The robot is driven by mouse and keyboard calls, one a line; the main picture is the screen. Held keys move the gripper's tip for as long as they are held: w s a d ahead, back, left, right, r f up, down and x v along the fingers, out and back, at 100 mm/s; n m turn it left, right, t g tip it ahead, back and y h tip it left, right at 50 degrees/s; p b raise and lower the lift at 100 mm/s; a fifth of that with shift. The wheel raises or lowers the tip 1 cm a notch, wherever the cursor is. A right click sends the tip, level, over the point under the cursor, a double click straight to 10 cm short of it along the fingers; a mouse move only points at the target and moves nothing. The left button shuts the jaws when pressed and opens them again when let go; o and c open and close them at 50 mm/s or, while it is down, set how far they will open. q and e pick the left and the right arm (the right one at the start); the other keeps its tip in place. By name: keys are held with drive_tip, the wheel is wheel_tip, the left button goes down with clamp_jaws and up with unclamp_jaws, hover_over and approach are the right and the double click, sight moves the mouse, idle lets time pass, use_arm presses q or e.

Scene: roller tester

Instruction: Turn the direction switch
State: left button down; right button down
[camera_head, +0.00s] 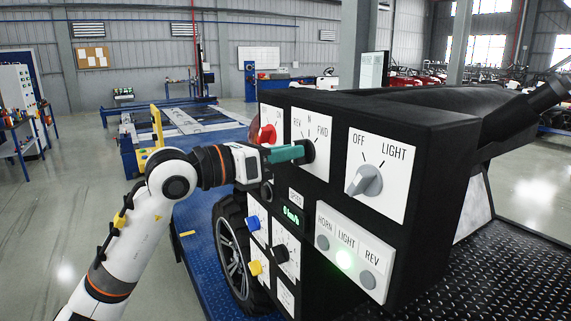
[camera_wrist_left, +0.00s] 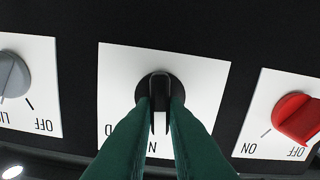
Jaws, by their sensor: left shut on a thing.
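The direction switch (camera_head: 309,150) is a black knob on a white plate marked REV, N and FWD, on the upper part of the black control box. It also shows in the left wrist view (camera_wrist_left: 160,92), where its white pointer line points down toward the N mark. My left gripper (camera_head: 300,152) reaches in from the left with green fingers. In the left wrist view its two fingers (camera_wrist_left: 160,110) lie on both sides of the knob and are shut on it. The gripper covers part of the knob in the head view. My right gripper is not in view.
A red knob (camera_head: 267,134) sits left of the switch and a grey OFF/LIGHT knob (camera_head: 368,181) right of it. Below are a speed display (camera_head: 291,215), blue and yellow knobs, and a HORN/LIGHT/REV panel (camera_head: 355,238) with its middle lamp lit green.

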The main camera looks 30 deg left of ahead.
use_arm(q)
drive_tip(key=shift+m+b, duration=0.4)
drive_tip(key=shift+m, duration=0.3)
drive_tip(key=c, duration=1.4)
unclamp_jaws()
drive_tip(key=shift+c, duration=0.2)
drive_tip(key=b+v, duration=0.7)
drive_tip(key=v, duration=0.5)
